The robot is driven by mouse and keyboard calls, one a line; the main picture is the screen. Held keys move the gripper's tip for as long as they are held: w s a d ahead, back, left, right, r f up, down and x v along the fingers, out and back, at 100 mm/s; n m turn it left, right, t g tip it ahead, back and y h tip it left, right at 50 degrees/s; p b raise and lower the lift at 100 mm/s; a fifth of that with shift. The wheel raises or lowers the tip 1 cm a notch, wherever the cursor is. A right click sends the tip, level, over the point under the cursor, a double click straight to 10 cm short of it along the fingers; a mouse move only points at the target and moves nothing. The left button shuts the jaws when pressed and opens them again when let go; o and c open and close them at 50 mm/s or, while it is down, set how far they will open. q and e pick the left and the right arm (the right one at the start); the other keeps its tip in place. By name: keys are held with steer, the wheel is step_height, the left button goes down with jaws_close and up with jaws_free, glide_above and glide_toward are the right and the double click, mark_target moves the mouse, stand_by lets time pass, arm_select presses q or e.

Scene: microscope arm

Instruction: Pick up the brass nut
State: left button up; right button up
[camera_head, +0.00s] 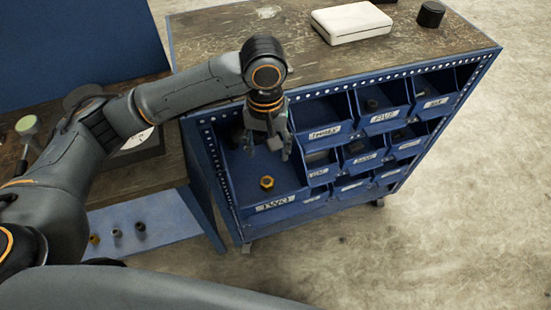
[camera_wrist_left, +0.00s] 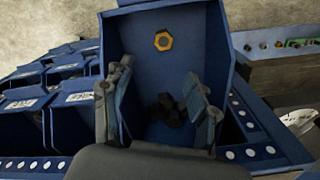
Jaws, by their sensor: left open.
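The brass nut (camera_head: 267,182) lies in the large blue bin (camera_head: 243,162) at the left of the cabinet, close to its labelled front. In the left wrist view the brass nut (camera_wrist_left: 163,41) rests on the bin floor, beyond the fingertips. My left gripper (camera_head: 280,150) points down over the same bin, apart from the nut, and is open and empty. In the left wrist view its two fingers (camera_wrist_left: 157,82) stand wide apart. Dark pieces (camera_wrist_left: 167,110) lie in the bin between the fingers. My right gripper is not in view.
Smaller labelled bins (camera_head: 362,152) fill the cabinet to the right. A white case (camera_head: 351,23) and a dark round container (camera_head: 431,14) stand on the cabinet top (camera_head: 215,38). A lower shelf (camera_head: 165,218) at left holds several small parts. The bin's walls border the left gripper closely.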

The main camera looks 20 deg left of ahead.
mark_target(267, 182)
arm_select(q)
steer(key=f, duration=0.1)
steer(key=s+f, duration=0.1)
steer(key=f, duration=0.2)
steer(key=shift+s+a, duration=0.1)
steer(key=shift+s, duration=0.3)
step_height(267, 182, down, 3)
steer(key=shift+w+r, duration=0.15)
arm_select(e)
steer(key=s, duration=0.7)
arm_select(q)
steer(key=f, duration=0.1)
steer(key=f+p, duration=0.1)
steer(key=f, duration=0.1)
steer(key=shift+w, duration=0.25)
step_height(267, 182, down, 2)
steer(key=shift+w+a+f, duration=0.1)
steer(key=shift+f, duration=0.45)
steer(key=c, duration=1.2)
jaws_close()
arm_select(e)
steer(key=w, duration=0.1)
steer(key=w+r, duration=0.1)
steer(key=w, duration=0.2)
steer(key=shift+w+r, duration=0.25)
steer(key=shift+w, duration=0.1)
arm_select(q)
steer(key=shift+r, duration=0.1)
